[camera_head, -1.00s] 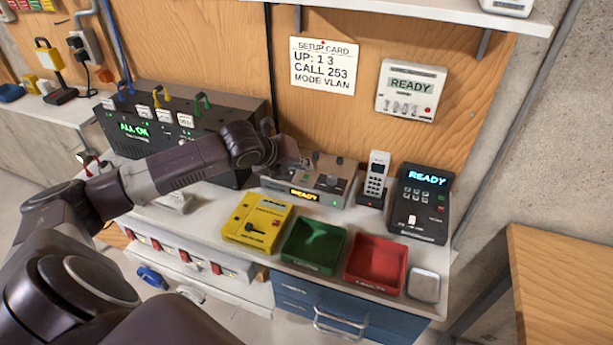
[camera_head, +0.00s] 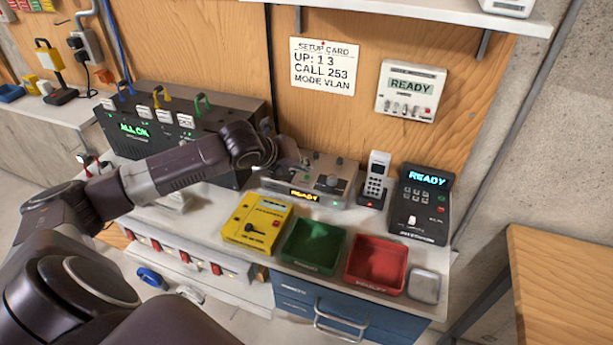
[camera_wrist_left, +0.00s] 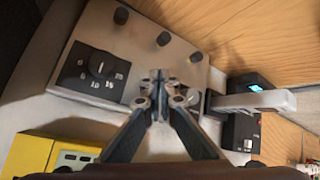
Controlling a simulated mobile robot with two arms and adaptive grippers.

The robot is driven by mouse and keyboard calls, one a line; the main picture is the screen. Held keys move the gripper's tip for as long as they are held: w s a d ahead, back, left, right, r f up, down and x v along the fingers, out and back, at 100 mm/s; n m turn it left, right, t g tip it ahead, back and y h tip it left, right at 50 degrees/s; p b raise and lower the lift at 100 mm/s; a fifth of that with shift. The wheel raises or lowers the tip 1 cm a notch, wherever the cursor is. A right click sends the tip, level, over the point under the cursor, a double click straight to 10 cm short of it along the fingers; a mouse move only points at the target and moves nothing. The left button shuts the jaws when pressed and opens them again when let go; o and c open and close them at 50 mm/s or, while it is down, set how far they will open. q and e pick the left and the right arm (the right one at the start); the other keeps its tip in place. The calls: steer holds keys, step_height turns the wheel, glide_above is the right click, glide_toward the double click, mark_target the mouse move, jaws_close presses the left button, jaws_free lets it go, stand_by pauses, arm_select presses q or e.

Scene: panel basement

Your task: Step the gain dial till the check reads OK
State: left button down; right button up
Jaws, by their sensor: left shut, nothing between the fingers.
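The grey gain unit (camera_head: 318,201) stands on the bench with an amber display reading READY on its front. In the left wrist view, its top (camera_wrist_left: 140,50) carries a black dial (camera_wrist_left: 102,66) on a marked black plate at the left. Several small dark knobs lie along the far side. In the head view, the gripper (camera_head: 290,163) partly hides the unit's top. My right gripper is not in view.
A handset (camera_head: 376,178) and black READY terminal (camera_head: 419,203) stand right. A yellow device (camera_head: 257,219), green tray (camera_head: 313,230) and red tray (camera_head: 376,253) lie in front. A setup card (camera_head: 324,66) reads "UP: 1 3, CALL 253, MODE VLAN". A wall box (camera_head: 410,89) reads READY.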

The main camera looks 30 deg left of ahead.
mark_target(304, 179)
arm_select(q)
steer(key=shift+f, duration=0.4)
steer(key=shift+f, duration=0.45)
stand_by(0.7)
steer(key=shift+s, duration=0.1)
steer(key=shift+r+p, duration=0.85)
steer(key=shift+p, duration=0.4)
step_height(304, 179, up, 5)
steer(key=p, duration=0.5)
steer(key=shift+r+p, duration=0.1)
steer(key=shift+p, duration=0.25)
